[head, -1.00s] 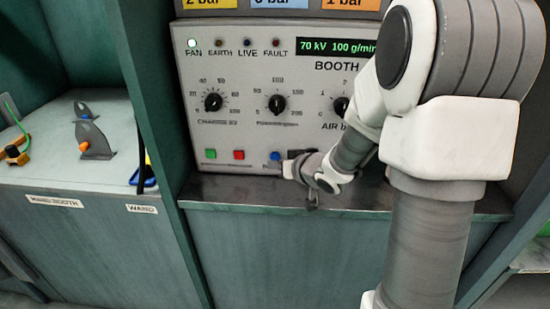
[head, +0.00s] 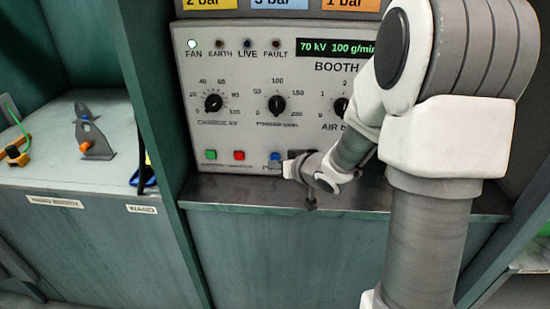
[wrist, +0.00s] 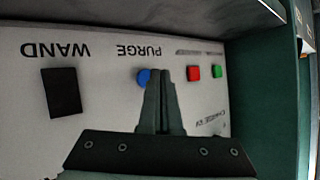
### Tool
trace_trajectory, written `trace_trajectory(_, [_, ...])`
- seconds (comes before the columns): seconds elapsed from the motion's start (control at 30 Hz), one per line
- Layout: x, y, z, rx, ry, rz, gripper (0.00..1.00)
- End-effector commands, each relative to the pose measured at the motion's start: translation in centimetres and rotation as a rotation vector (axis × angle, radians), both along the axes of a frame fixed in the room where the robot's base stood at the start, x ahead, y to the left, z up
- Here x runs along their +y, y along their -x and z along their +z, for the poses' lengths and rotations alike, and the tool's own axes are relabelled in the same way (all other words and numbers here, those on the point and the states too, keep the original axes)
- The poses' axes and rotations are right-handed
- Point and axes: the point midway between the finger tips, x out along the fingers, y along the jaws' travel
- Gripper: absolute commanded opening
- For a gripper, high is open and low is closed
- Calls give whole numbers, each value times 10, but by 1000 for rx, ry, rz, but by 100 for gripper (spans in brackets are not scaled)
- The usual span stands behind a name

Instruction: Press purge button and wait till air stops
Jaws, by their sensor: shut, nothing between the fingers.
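The blue purge button (head: 275,156) is on the lower part of the grey booth control panel (head: 230,128). In the wrist view, which shows the panel upside down, the button (wrist: 144,76) sits beside the word PURGE, partly hidden by my fingers. My gripper (wrist: 158,74) is shut and empty, its fingertips at the button's right edge in that view. In the head view my gripper (head: 284,168) is just below and right of the button. I cannot tell whether the fingertips touch it or whether it is pushed in.
Green (head: 210,154) and red (head: 239,155) buttons lie left of the purge button. A dark wand switch (wrist: 61,92) is on its other side. Knobs (head: 276,103) sit above. A narrow ledge (head: 240,192) runs below the panel, and a green side wall (head: 150,80) stands at left.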

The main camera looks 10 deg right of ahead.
Motion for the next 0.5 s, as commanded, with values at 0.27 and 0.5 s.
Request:
trace_trajectory(0.27, [-2,-5,0,0,0,0,0])
trace_trajectory(0.5, [-2,-5,0,0,0,0,0])
